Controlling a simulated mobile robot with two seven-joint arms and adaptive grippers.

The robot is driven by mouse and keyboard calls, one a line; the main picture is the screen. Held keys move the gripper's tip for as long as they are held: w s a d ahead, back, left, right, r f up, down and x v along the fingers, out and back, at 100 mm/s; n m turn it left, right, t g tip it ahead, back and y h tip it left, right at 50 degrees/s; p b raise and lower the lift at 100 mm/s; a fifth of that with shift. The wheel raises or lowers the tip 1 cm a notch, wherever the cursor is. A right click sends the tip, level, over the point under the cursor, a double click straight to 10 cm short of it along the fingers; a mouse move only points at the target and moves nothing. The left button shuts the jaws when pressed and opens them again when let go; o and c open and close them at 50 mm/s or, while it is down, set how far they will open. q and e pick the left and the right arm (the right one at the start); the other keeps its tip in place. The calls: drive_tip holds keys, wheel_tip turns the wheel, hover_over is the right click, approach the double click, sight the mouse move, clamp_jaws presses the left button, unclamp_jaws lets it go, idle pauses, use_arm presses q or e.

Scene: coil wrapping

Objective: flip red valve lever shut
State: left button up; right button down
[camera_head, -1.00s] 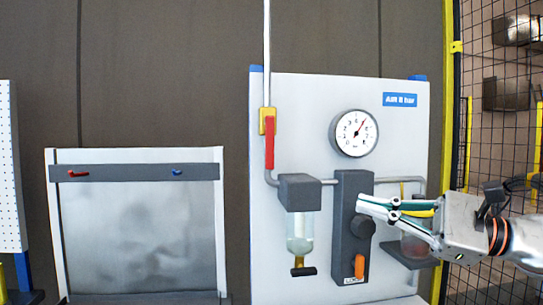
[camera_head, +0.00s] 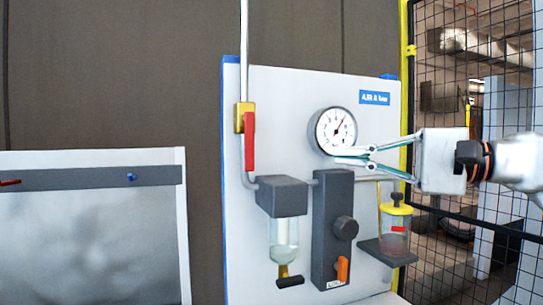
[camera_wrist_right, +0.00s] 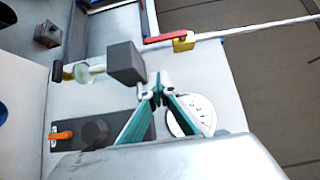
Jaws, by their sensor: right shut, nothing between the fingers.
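The red valve lever (camera_head: 249,143) hangs down beside the vertical pipe, below its yellow valve body (camera_head: 244,117), on the left of the white panel. In the right wrist view the red lever (camera_wrist_right: 165,38) and yellow body (camera_wrist_right: 184,41) show near the top. My right gripper (camera_head: 336,156) is shut and empty. In the head view it overlaps the lower edge of the gauge, to the right of the lever and apart from it. Its fingertips also show in the right wrist view (camera_wrist_right: 158,84). My left gripper is in neither current view.
The panel (camera_head: 285,90) bears a round gauge (camera_head: 337,128), a clear filter bowl (camera_head: 284,240), a dark block with a knob (camera_head: 346,228) and an orange switch (camera_head: 343,268). A yellow-topped jar (camera_head: 396,230) stands at right. A mesh fence (camera_head: 460,215) borders the right side.

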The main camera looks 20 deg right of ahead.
sight(248, 142)
drive_tip(key=p+x, duration=0.4)
drive_tip(key=x, duration=0.6)
drive_tip(key=shift+w+a+r, duration=0.15)
drive_tip(key=shift+a, duration=0.15)
drive_tip(key=shift+a+p, duration=0.5)
drive_tip(key=shift+a, duration=1.25)
drive_tip(key=shift+f, duration=0.25)
